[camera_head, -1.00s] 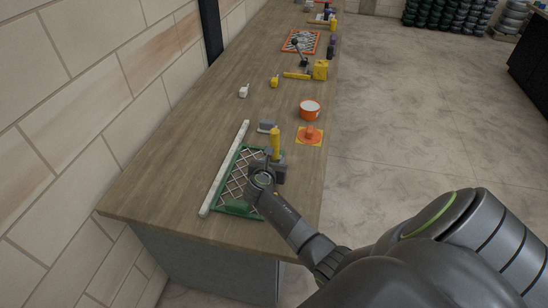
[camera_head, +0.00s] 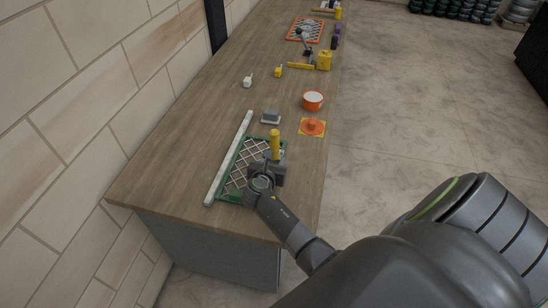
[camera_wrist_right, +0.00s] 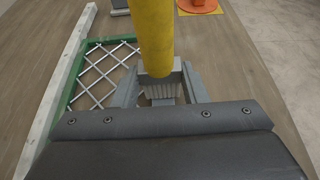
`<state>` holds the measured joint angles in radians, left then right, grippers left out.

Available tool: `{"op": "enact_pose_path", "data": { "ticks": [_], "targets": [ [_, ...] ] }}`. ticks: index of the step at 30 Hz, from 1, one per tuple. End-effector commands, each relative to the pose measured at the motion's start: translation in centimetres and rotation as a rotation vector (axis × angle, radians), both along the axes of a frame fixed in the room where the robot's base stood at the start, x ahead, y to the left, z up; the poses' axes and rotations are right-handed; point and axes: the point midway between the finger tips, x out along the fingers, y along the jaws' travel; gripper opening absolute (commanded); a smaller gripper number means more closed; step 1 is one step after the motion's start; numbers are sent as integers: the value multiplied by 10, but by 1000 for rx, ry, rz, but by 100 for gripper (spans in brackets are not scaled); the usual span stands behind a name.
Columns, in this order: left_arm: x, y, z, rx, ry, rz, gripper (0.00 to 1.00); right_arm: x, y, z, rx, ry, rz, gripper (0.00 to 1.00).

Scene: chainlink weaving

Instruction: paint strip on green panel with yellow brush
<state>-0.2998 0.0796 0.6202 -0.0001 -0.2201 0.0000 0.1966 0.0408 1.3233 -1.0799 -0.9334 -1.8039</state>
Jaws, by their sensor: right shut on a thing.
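The green panel (camera_head: 237,175), a green frame with a pale crisscross lattice, lies flat on the near part of the wooden bench. Its left part also shows in the right wrist view (camera_wrist_right: 73,73). My right gripper (camera_head: 271,168) is shut on the yellow brush (camera_head: 275,144) and holds it upright, handle up, over the panel's right side. In the right wrist view the yellow handle (camera_wrist_right: 153,36) rises from a grey ribbed head between the fingers. The brush's lower end is hidden, so I cannot tell whether it touches the panel. My left gripper is out of view.
A long white bar (camera_head: 229,160) lies along the panel's left side. Beyond the panel are a grey block on a white base (camera_head: 270,117), an orange cone on a yellow square (camera_head: 312,127) and an orange-white bowl (camera_head: 313,100). The bench's left part is clear.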

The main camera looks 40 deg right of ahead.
Motion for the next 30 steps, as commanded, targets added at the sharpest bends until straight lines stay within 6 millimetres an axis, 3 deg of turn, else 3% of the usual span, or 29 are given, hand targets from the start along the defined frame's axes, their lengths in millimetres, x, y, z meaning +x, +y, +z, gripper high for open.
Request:
{"op": "enact_pose_path", "data": {
  "ticks": [30],
  "targets": [
    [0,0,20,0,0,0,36,-29,35,-2,1,-1,0,16]
  ]
}}
